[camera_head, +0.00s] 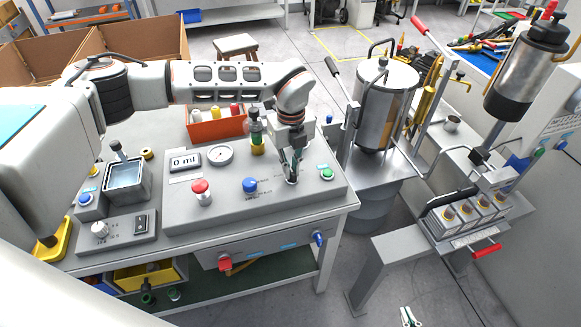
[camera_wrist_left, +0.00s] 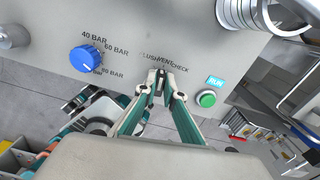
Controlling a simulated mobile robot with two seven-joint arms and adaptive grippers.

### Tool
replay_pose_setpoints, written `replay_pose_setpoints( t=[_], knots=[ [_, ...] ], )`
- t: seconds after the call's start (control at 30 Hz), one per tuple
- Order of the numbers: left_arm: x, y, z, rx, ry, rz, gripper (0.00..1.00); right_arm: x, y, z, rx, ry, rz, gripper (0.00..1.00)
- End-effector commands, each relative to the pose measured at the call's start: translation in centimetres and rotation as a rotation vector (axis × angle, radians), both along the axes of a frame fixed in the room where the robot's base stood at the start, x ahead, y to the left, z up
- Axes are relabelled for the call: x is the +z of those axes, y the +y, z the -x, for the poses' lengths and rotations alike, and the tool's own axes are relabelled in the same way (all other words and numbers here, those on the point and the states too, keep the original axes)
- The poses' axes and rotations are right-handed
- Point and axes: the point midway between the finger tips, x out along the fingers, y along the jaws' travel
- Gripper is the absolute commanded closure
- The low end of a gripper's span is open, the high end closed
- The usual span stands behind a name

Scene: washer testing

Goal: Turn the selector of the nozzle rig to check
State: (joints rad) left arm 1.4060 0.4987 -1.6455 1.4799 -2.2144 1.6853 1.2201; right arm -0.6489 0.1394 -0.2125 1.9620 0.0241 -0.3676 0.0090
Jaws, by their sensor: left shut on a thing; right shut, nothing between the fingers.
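The nozzle rig is a grey sloped console (camera_head: 230,212) on the bench. My left gripper (camera_head: 291,178) is shut on its selector, at the console's right part. In the left wrist view the gripper (camera_wrist_left: 161,86) closes just below the printed words FLUSH, VENT and CHECK (camera_wrist_left: 180,68). The fingers hide most of the selector, so I cannot tell which word it points at. My right gripper (camera_head: 409,316) shows only at the bottom edge of the head view, shut and empty, away from the rig.
The blue pressure knob (camera_head: 250,185) is left of the selector, and the green RUN button (camera_head: 327,174) is right of it; its sign (camera_wrist_left: 216,82) is blue. A red button (camera_head: 202,190) sits further left. A steel tank (camera_head: 385,100) stands right of the bench.

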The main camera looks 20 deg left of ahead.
Motion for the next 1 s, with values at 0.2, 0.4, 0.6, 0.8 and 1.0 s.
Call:
replay_pose_setpoints(
  t=[0.2,0.4,0.6,0.8,1.0],
  knots=[
    [0.21,-0.16,-0.13,-0.204,-0.002,0.001,1.0,0.19,0.0,-0.02,0.0,0.0,0.0,1.0],
    [0.2,-0.27,-0.18,-0.395,-0.002,0.001,1.0,0.32,-0.01,-0.02,0.0,-0.001,0.0,1.0],
    [0.24,-0.34,-0.23,-0.578,-0.003,0.0,1.0,0.44,-0.01,-0.03,0.0,-0.001,0.0,1.0],
    [0.2,-0.42,-0.2,-0.734,-0.001,0.0,1.0,0.55,-0.01,-0.03,0.0,-0.001,0.0,1.0],
    [0.21,-0.48,-0.23,-0.849,-0.002,0.0,1.0,0.63,0.0,-0.04,0.0,-0.001,0.0,1.0]
  ],
)
